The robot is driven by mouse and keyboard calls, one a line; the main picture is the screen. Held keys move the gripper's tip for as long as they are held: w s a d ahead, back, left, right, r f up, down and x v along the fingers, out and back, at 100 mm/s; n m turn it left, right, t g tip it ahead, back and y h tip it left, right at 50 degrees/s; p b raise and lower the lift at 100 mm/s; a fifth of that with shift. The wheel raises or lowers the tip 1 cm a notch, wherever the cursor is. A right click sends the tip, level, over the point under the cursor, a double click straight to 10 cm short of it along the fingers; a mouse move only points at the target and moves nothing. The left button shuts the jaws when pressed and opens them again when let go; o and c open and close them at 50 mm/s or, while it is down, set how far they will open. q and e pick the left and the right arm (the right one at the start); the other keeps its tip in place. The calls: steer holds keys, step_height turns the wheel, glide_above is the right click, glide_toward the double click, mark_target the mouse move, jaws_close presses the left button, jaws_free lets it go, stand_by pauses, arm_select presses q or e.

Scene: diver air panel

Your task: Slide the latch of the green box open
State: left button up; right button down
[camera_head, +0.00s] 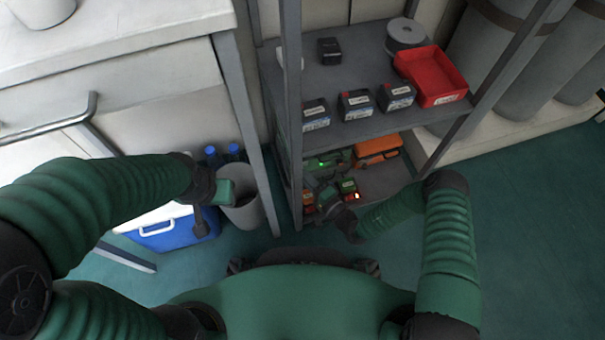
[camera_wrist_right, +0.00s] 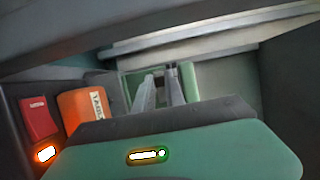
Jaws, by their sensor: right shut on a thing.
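The green box (camera_wrist_right: 188,82) lies on the lower shelf, between and behind my right fingers in the right wrist view. My right gripper (camera_wrist_right: 162,80) reaches down to it, its two grey fingers close together and shut on a small part at the box. That part, likely the latch, is hidden by the fingers, so I cannot tell its position. In the head view my right gripper (camera_head: 327,192) is inside the lower shelf bay, mostly hidden by its own wrist. My left gripper (camera_head: 226,194) hangs above a grey bin, away from the shelf; its fingers are unclear.
An orange box (camera_head: 377,150) is on the lower shelf. The upper shelf (camera_head: 358,60) above my right gripper carries dark boxes, a red tray (camera_head: 431,76) and a grey reel. A shelf post (camera_head: 291,110) stands left. A blue cooler (camera_head: 172,232) and the bin (camera_head: 243,212) are below my left arm.

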steer(key=shift+w+d+f+p, duration=0.1)
steer(key=shift+d+f+p, duration=0.05)
steer(key=shift+d+p, duration=0.35)
steer(key=shift+w+d+f+p, duration=0.1)
steer(key=shift+d+p, duration=0.25)
steer(key=shift+d, duration=0.25)
steer(key=c, duration=1.4)
jaws_free()
steer(key=shift+r, duration=0.1)
steer(key=shift+w, duration=0.1)
